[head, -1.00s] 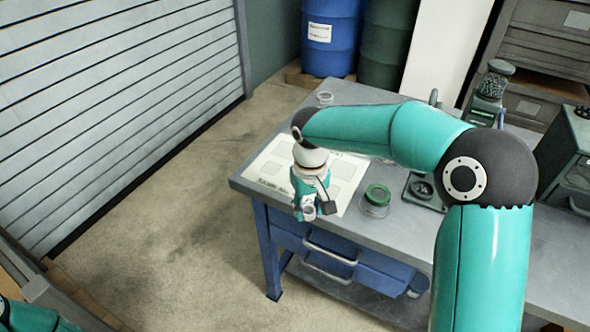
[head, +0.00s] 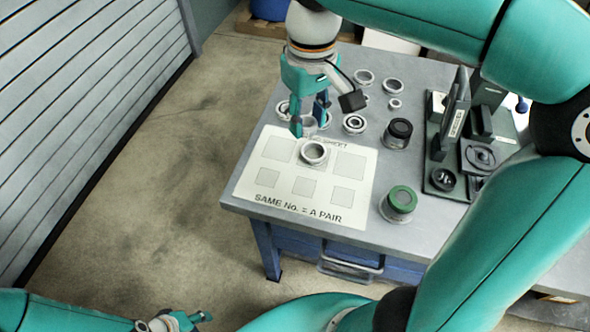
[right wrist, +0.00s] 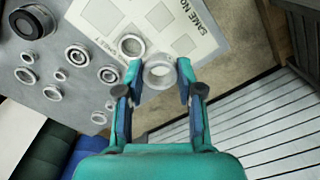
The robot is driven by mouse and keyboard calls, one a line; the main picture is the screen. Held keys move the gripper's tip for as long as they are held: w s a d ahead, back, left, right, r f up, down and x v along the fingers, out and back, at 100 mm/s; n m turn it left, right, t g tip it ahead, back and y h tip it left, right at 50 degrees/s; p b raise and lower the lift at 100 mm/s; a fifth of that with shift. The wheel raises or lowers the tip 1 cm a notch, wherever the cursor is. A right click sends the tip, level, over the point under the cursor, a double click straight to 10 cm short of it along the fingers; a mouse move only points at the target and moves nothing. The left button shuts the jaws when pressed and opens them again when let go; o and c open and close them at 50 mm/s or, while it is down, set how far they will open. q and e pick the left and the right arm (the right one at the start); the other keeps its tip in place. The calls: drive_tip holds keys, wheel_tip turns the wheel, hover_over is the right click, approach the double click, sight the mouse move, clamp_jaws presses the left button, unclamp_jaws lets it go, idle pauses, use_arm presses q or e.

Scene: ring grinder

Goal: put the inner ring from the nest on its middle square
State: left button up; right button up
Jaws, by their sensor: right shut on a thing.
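My right gripper (head: 309,118) is above the far edge of the white sheet (head: 247,192), pointing down. It is shut on a pale metal ring, the inner ring (head: 309,126), which also shows between the fingers in the right wrist view (right wrist: 159,74). Another, thicker-walled ring (head: 314,153) lies on the sheet in the middle of the far row, just nearer than the gripper. The middle square (head: 304,186) of the near row is bare. My left gripper (head: 184,321) is at the bottom left, away from the table; its jaws are too small to read.
Several loose rings and bearings (head: 354,124) lie on the table beyond the sheet. A black-topped pot (head: 398,133) and a green-lidded jar (head: 398,204) stand right of the sheet. A dark fixture (head: 448,150) stands further right. The floor on the left is clear.

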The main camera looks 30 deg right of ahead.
sight(304, 187)
wheel_tip(304, 187, down, 19)
drive_tip(key=shift+b, duration=0.5)
drive_tip(key=shift+f, duration=0.1)
drive_tip(key=o, duration=1.2)
drive_tip(key=shift+r, duration=0.2)
wheel_tip(304, 187, up, 12)
drive_tip(key=shift+f+p, duration=0.1)
drive_tip(key=shift+p, duration=0.2)
